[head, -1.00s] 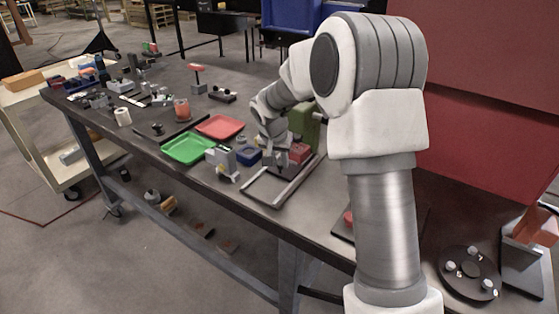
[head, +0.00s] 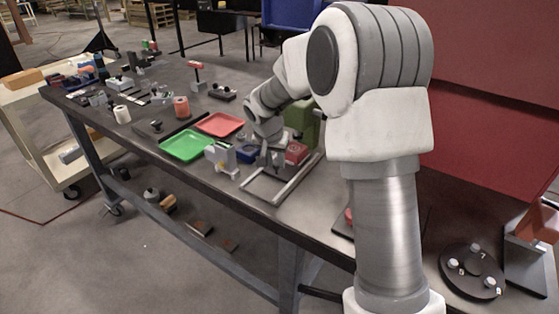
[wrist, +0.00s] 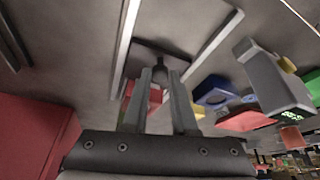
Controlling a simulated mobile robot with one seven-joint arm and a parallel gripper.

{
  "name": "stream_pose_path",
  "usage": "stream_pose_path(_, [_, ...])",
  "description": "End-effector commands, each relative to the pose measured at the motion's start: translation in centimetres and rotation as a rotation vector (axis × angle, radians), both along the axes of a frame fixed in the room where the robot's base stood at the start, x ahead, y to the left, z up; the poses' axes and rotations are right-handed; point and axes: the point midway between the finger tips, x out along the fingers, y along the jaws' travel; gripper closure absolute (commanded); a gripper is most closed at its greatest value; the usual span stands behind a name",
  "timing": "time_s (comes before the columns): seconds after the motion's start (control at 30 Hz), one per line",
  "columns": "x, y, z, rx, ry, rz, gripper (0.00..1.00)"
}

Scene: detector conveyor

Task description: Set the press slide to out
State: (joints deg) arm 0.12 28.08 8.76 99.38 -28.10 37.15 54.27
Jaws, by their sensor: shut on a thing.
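The press has an olive-green body (head: 300,117) and a red block (head: 296,152) at the far end of two pale parallel rails (head: 296,183), which lie flat on the dark table. In the wrist view one rail (wrist: 125,42) runs up the picture. My gripper (head: 268,161) is low over the far part of the rails, just left of the red block. In the wrist view my gripper (wrist: 162,72) is shut on a small dark part between its fingertips, between the rails. It looks like the slide's handle, mostly hidden by the fingers.
A grey device (head: 221,158) and a blue tray (head: 247,152) stand close left of the rails. Green (head: 186,146) and red (head: 221,124) trays lie farther left. A round dark base with knobs (head: 472,271) is at right. The near space between the rails looks clear.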

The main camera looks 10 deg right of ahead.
Motion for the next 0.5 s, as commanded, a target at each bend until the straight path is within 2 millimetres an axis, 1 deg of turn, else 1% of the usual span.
stream_pose_path(0.03, [-0.8, 1.1, -0.5, 0.002, -0.004, 0.007, 1.0])
stream_pose_path(0.3, [-5.2, 5.5, -0.5, 0.003, -0.006, 0.009, 1.0])
stream_pose_path(0.4, [-6.6, 6.9, -0.3, 0.002, -0.006, 0.007, 1.0])
stream_pose_path(0.5, [-7.6, 7.8, -0.2, 0.002, -0.006, 0.004, 1.0])
